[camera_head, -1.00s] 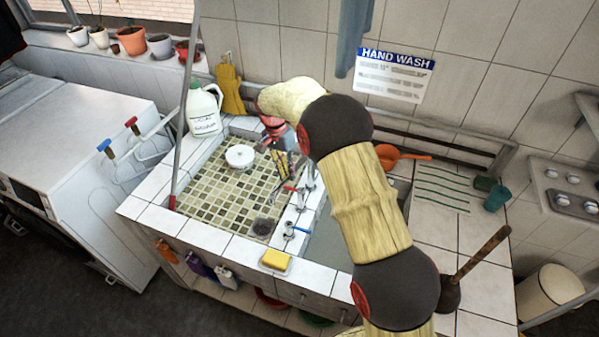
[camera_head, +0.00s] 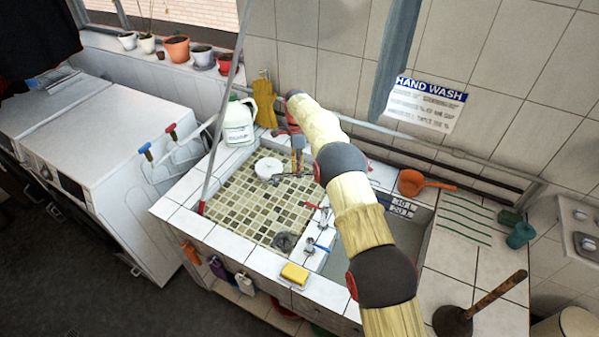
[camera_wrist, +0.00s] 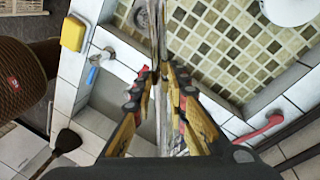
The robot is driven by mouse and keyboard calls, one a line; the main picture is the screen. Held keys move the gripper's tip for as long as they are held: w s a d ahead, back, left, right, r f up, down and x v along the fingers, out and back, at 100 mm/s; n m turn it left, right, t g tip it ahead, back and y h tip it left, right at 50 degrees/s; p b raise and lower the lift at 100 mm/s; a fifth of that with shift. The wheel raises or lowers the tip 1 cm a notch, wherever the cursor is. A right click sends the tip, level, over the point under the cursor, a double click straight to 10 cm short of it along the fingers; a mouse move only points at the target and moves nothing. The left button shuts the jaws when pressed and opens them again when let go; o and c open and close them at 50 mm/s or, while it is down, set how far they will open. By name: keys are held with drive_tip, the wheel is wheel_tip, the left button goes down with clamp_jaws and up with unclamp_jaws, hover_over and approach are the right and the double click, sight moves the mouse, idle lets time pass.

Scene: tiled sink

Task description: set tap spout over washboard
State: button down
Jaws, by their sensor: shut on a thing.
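The tube runs up toward the drain side. In the head view the spout is partly hidden and hard to separate from the gripper. A green-striped panel (camera_head: 465,228), perhaps the washboard, is right of the second basin.
A white jug (camera_head: 238,122) stands at the back left corner. A yellow sponge (camera_head: 294,274) sits on the front edge. An orange scoop (camera_head: 412,183) lies behind the right basin. A slanting pole (camera_head: 222,110) rises at the left.

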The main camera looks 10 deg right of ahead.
drive_tip(key=shift+w+m, duration=0.4)
drive_tip(key=shift+w, duration=0.1)
drive_tip(key=c, duration=1.7)
unclamp_jaws()
drive_tip(key=shift+c, duration=0.2)
wheel_tip(320, 180, up, 7)
drive_tip(key=w, duration=0.1)
drive_tip(key=shift+w+r, duration=0.15)
drive_tip(key=shift+w, duration=0.1)
drive_tip(key=shift+d, duration=0.1)
